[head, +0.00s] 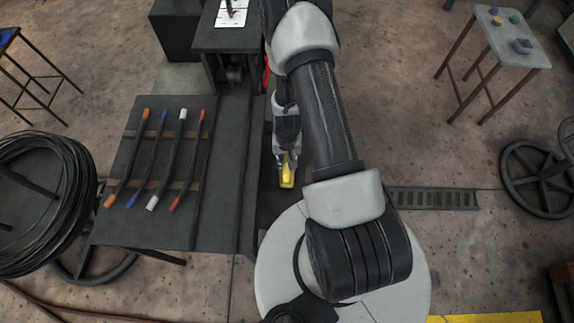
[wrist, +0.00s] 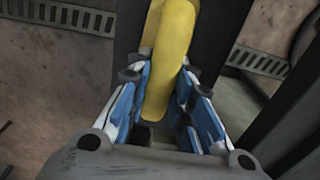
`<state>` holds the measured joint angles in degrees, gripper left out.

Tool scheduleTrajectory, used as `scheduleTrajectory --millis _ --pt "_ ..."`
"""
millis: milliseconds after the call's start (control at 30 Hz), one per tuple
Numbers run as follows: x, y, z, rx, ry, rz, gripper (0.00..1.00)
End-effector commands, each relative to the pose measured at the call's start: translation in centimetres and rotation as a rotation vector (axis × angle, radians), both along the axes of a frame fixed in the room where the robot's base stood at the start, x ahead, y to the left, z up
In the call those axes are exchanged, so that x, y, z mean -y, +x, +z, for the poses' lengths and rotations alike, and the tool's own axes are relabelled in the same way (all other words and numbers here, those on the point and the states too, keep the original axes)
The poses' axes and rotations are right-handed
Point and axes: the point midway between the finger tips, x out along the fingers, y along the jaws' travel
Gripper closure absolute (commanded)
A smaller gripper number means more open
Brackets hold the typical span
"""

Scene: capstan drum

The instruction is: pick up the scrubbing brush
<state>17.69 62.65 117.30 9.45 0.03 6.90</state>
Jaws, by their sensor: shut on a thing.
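The scrubbing brush shows as a yellow body (wrist: 168,65) in the wrist view, running lengthwise between the blue-padded fingers of my gripper (wrist: 165,100). My gripper is shut on it, with a finger against each side. In the head view the yellow brush (head: 287,178) juts out below my gripper (head: 286,156), over a dark narrow surface. Its bristles are not visible in either view. I cannot tell whether the brush touches anything beneath it.
A dark bench (head: 222,200) with several colour-tipped cables lies just left of my gripper. A black cable coil (head: 75,205) is at the far left. A small table (head: 510,45) with small items stands at the upper right. A floor grate (head: 435,198) lies to the right.

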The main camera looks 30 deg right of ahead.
Motion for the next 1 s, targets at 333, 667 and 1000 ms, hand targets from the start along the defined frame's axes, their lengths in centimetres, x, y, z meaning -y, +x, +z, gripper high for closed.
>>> scheduleTrajectory --millis 333,667,1000 --pt "0.0 0.0 0.0 0.0 0.0 0.0 1.0" --pt "0.0 0.0 0.5 0.0 0.0 0.0 1.0" --pt "0.0 0.0 4.7 0.0 0.0 0.0 1.0"
